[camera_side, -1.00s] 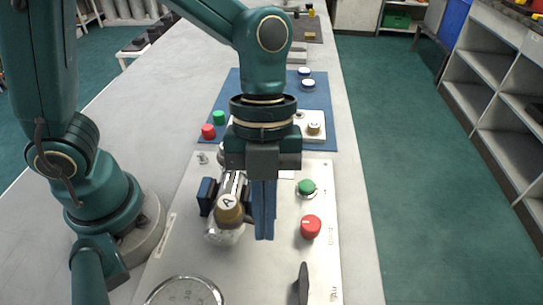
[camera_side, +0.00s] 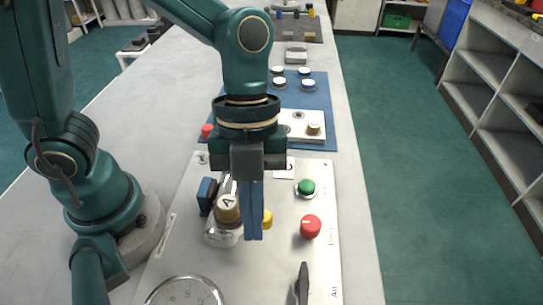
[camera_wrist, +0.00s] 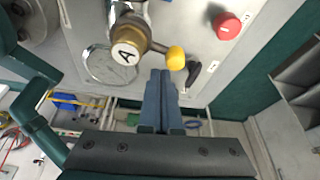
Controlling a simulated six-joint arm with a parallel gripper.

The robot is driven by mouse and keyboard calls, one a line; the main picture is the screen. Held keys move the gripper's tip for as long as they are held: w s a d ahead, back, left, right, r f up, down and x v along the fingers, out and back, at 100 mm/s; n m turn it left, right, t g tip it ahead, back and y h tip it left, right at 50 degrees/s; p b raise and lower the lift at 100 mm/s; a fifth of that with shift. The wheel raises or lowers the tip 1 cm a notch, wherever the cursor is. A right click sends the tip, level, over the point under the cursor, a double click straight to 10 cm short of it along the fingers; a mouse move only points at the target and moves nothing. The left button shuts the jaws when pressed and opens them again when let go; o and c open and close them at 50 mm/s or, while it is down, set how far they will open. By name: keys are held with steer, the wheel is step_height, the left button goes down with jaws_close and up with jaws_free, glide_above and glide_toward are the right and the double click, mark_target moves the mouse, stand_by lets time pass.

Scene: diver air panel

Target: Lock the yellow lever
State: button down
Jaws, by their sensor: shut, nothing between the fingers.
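The yellow lever end (camera_side: 267,219) shows just right of my gripper's fingers in the side view. In the wrist view the yellow knob (camera_wrist: 176,58) sits at the end of a short brass arm that leaves the valve marked "A" (camera_wrist: 126,53). The brass valve cap (camera_side: 228,208) stands left of my fingers in the side view. My gripper (camera_side: 253,238) points down with its blue fingers together and nothing between them. In the wrist view its fingertips (camera_wrist: 161,72) lie close to the yellow knob; I cannot tell whether they touch. My fingers partly hide the lever in the side view.
The grey panel also carries a green button (camera_side: 306,187), a red knob (camera_side: 311,226), a black lever (camera_side: 303,283) and a round gauge (camera_side: 185,292). A blue block (camera_side: 206,196) stands left of the valve. Bare panel lies between the knob and the black lever.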

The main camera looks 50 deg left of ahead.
steer(key=s+d, duration=0.3)
steer(key=v, duration=1)
steer(key=shift+w, duration=0.2)
